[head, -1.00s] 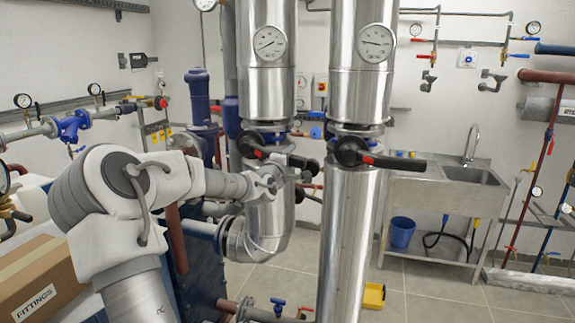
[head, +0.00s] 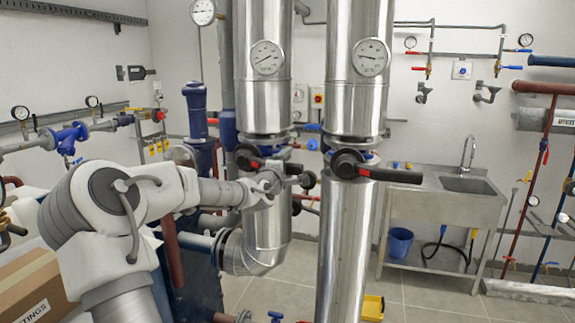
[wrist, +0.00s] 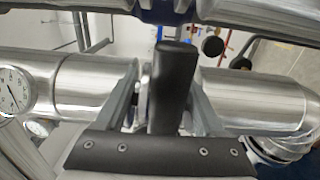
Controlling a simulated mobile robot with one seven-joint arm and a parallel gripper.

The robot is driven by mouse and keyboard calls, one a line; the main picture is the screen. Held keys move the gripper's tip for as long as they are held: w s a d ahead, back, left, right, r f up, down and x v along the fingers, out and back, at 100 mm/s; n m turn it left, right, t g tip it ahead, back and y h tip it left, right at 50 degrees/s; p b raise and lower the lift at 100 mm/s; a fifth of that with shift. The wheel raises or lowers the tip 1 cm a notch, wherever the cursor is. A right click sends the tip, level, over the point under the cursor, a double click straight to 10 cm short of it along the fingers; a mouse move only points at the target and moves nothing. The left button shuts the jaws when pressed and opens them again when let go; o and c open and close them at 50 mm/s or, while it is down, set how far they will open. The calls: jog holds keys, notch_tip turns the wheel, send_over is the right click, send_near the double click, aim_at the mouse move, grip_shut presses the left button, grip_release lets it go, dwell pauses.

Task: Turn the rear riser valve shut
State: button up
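The rear riser (head: 262,100) is the left silver pipe. Its valve has a black lever with a red mark (head: 252,163), partly hidden behind my gripper (head: 276,183). The lever appears to point right, across the pipe. My gripper is at the lever, in front of the pipe. In the wrist view a black bar, apparently the lever (wrist: 172,88), stands between my two grey fingers (wrist: 165,100). The fingers look apart, with a gap at least on the left side; contact is not clear.
The front riser (head: 342,240) stands close on the right, with its own black and red lever (head: 385,174) pointing right. Gauges (head: 267,57) sit on both pipes. A blue pump column (head: 196,110) and pipework are at left. A sink (head: 465,185) stands behind at right.

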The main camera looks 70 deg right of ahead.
jog(key=shift+a+f, duration=0.15)
jog(key=shift+f, duration=0.05)
jog(key=s+a+b, duration=0.1)
jog(key=a, duration=1.6)
jog(key=shift+s, duration=0.2)
dwell(0.4)
